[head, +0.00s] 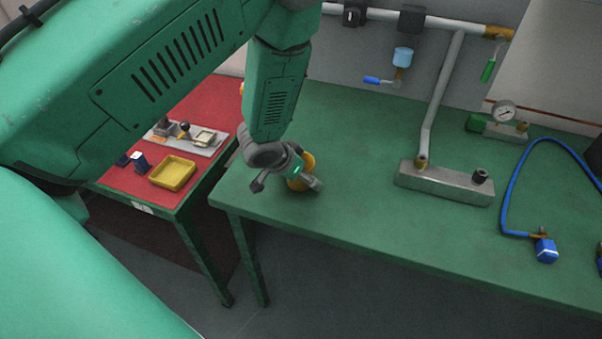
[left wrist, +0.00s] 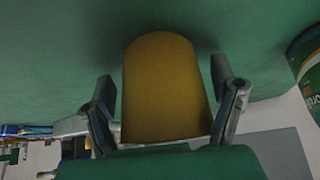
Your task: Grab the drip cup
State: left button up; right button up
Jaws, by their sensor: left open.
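The drip cup appears to be the yellow-orange cup (head: 307,163) near the left end of the green table, mostly hidden behind my gripper in the head view. In the left wrist view the yellow cup (left wrist: 165,85) fills the middle. My left gripper (head: 287,185) is at the cup, low over the table. In the left wrist view the gripper (left wrist: 163,80) has its fingers spread, one on each side of the cup. Gaps show between the fingers and the cup's sides, so it is not clasped. My right gripper does not show.
The green table (head: 350,135) holds a metal manifold block (head: 445,183) with an upright pipe, a pressure gauge (head: 503,114) and a blue hose (head: 512,190). A red table (head: 215,95) at left holds a yellow tray (head: 172,173). The table between cup and manifold is clear.

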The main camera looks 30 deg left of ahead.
pick_arm(q)
jog(key=shift+r, duration=0.1)
jog(key=shift+s+d, duration=0.1)
jog(key=c, duration=1.3)
jog(key=shift+a, duration=0.25)
